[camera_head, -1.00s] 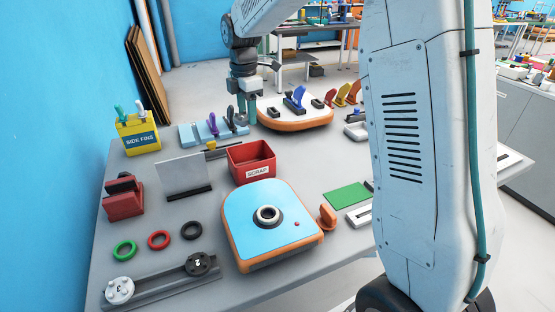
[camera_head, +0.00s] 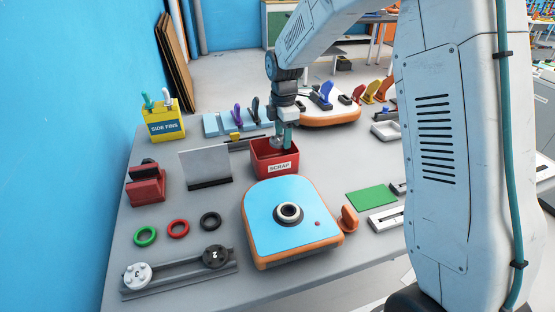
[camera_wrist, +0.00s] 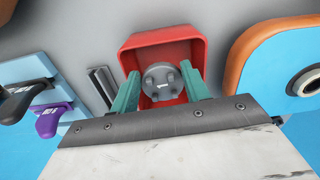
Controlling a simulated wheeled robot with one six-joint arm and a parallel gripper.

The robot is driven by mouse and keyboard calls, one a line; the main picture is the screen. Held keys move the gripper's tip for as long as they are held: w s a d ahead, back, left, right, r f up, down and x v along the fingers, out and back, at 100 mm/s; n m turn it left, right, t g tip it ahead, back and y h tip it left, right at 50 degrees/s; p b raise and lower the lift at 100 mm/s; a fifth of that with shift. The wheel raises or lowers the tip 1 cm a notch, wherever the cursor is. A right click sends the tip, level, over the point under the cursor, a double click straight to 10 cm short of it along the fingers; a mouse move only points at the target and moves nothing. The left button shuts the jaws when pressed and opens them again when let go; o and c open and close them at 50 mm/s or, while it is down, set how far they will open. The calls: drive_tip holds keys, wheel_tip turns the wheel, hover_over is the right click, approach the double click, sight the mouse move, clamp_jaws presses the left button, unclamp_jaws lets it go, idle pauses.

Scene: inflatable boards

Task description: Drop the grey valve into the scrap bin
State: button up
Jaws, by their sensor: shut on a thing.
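My gripper (camera_wrist: 163,92) is shut on the grey valve (camera_wrist: 161,82), a round grey disc with several small knobs, seen between the teal fingers in the wrist view. It is over the red scrap bin (camera_wrist: 135,54), and in the head view the gripper (camera_head: 282,142) points down at the bin (camera_head: 277,167) labelled SCRAP. The valve (camera_head: 276,142) shows in part beside the fingers, near the bin's rim. How far it is above or inside the bin is hard to tell.
A blue board with an orange edge (camera_head: 265,204) lies in front of the bin. A grey upright plate (camera_head: 205,165) stands to its left.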

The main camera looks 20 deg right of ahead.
drive_tip(key=o, duration=1.1)
drive_tip(key=shift+c, duration=0.2)
wheel_tip(320, 180, up, 8)
drive_tip(key=shift+f, duration=0.1)
